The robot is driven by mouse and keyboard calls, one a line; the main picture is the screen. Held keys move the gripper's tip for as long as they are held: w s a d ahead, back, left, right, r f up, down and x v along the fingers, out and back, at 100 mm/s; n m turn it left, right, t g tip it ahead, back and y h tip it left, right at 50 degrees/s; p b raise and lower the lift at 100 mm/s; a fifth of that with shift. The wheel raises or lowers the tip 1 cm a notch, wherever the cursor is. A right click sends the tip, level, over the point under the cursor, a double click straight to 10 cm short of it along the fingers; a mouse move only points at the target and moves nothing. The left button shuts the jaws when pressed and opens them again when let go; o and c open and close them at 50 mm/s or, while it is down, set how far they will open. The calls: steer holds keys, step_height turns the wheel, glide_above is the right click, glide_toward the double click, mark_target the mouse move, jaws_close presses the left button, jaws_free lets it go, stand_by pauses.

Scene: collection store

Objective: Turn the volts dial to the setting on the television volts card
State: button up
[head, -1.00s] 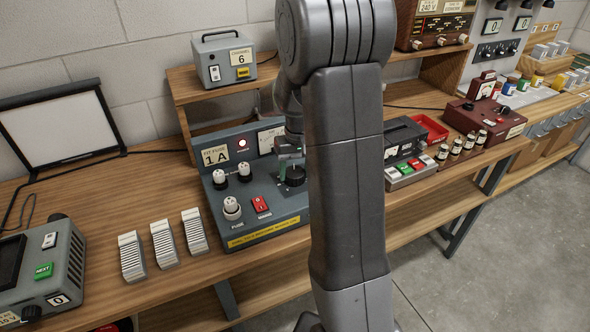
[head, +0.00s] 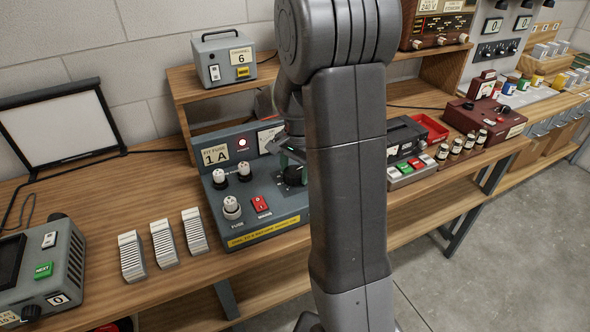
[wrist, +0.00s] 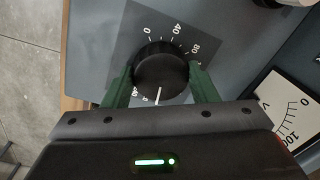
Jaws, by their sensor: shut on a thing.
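The volts dial (wrist: 160,72) is a round black knob on the grey-blue test panel (wrist: 225,50). Its scale shows 0, 40 and 80, with more marks partly hidden below. Its white pointer line points down in the wrist view, toward my gripper's body. My gripper (wrist: 160,80) is shut on the dial, one green finger on each side. In the head view the dial (head: 293,176) is partly hidden by my arm. A card reading 240 V (head: 428,5) is on a wooden cabinet at the top; its heading is too small to read surely.
The panel also holds white knobs (head: 231,207), a red switch (head: 260,203) and a 1A fuse card (head: 215,156). A meter (wrist: 290,112) lies beside the dial. Slotted pale blocks (head: 163,243) stand left of the panel. A push-button unit (head: 407,170) stands to the right.

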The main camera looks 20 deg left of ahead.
mark_target(296, 174)
steer(key=m, duration=0.5)
steer(key=shift+m, duration=0.4)
stand_by(0.4)
steer(key=o, duration=1)
steer(key=r, duration=1.3)
steer(key=shift+s+d+r+b, duration=0.3)
steer(key=shift+s+r+b, duration=0.05)
steer(key=shift+s+r, duration=0.05)
steer(key=f, duration=1.4)
steer(key=shift+w+a, duration=0.35)
